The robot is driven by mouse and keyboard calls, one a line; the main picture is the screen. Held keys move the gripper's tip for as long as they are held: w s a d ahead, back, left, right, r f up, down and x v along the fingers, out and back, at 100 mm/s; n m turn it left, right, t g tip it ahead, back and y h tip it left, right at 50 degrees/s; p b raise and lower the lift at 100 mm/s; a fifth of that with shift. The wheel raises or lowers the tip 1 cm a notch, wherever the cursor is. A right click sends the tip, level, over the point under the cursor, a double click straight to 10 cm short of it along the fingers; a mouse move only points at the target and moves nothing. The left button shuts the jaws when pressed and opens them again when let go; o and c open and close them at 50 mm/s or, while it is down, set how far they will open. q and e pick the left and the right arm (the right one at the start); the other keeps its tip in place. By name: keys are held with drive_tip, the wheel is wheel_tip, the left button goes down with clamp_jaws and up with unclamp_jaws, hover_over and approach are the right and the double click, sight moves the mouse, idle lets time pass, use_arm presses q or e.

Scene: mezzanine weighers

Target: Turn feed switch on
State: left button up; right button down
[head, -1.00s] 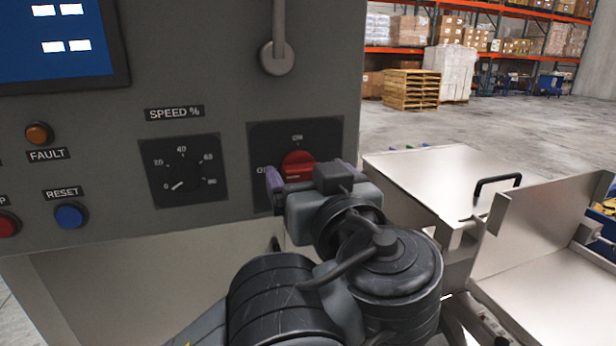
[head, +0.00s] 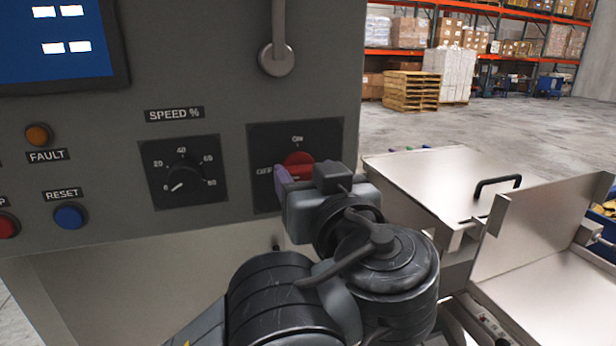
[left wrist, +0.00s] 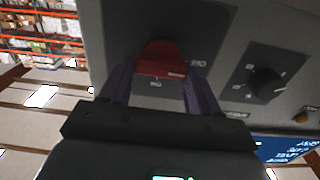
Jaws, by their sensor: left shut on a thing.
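The red rotary feed switch (head: 298,163) sits on a dark plate marked ON above and OFF to its left. Its lower part is hidden behind my left gripper (head: 301,178). One purple finger shows at the switch's left side; the other is hidden in the head view. In the left wrist view, the picture is upside down, and the red switch (left wrist: 162,60) lies between the two purple fingers of my left gripper (left wrist: 160,82), which is shut on it. I cannot surely tell which mark the switch points to. My right gripper is not in view.
The speed dial (head: 183,173) is left of the switch, with the blue reset button (head: 70,216) and orange fault lamp (head: 38,134) farther left. A lever handle (head: 277,58) hangs above the switch. A metal lid (head: 445,180) with a black handle is at the right.

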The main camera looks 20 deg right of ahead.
use_arm(q)
drive_tip(key=m, duration=0.4)
drive_tip(key=shift+d+b, duration=0.1)
drive_tip(key=shift+b, duration=0.2)
drive_tip(key=m, duration=0.4)
drive_tip(key=m+p, duration=0.1)
drive_tip(key=m, duration=0.4)
drive_tip(key=shift+d, duration=0.1)
drive_tip(key=shift+f+m+p, duration=0.15)
drive_tip(key=shift+m+p, duration=0.8)
drive_tip(key=shift+m, duration=1.35)
drive_tip(key=o, duration=1.1)
drive_tip(key=shift+c, duration=0.2)
